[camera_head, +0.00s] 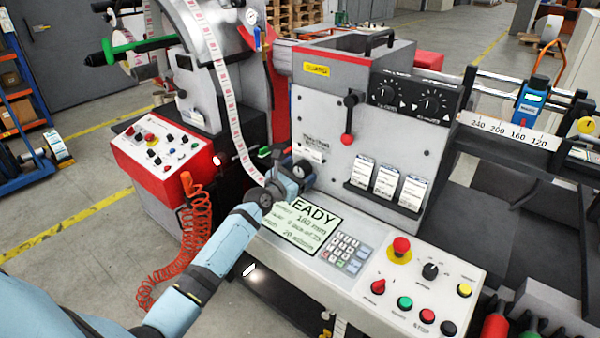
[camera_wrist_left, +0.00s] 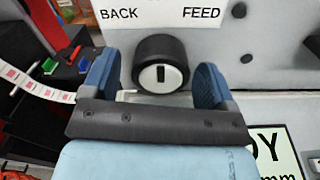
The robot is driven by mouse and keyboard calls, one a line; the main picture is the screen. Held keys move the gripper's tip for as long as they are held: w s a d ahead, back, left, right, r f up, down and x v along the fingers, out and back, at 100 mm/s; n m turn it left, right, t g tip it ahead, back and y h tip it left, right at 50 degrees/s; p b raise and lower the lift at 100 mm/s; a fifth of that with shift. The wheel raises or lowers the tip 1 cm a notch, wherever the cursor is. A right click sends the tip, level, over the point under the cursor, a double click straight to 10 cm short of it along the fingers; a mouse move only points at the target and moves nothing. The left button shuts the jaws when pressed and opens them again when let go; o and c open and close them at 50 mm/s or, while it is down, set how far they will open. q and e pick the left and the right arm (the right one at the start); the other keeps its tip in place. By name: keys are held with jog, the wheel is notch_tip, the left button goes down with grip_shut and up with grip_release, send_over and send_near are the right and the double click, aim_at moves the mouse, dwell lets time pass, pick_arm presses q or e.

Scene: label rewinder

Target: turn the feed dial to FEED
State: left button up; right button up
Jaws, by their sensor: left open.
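The feed dial (camera_wrist_left: 160,64) is a round black knob with a white face and a dark pointer mark in the left wrist view. The mark stands about upright, between the words BACK and FEED on the white label (camera_wrist_left: 160,14) above it. My left gripper (camera_wrist_left: 157,82) is open, with one blue finger on each side of the dial and a gap to it on both sides. In the head view my left gripper (camera_head: 292,170) is at the machine's front panel below the small label (camera_head: 309,151) and mostly hides the dial. My right gripper is not in view.
Below my left gripper is the display reading READY (camera_head: 300,226), beside a keypad (camera_head: 346,250). A red lever (camera_head: 347,138) and label cards (camera_head: 387,180) are to the right. The printed label web (camera_head: 237,130) runs down just left of the gripper. A red emergency button (camera_head: 401,245) sits on the console.

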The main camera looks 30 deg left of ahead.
pick_arm(q)
jog(key=shift+w, duration=0.3)
jog(key=c, duration=0.9)
jog(key=shift+c, duration=0.2)
jog(key=m, duration=0.3)
jog(key=shift+m, duration=0.4)
jog(key=shift+m+p, duration=0.35)
jog(key=shift+m, duration=1.65)
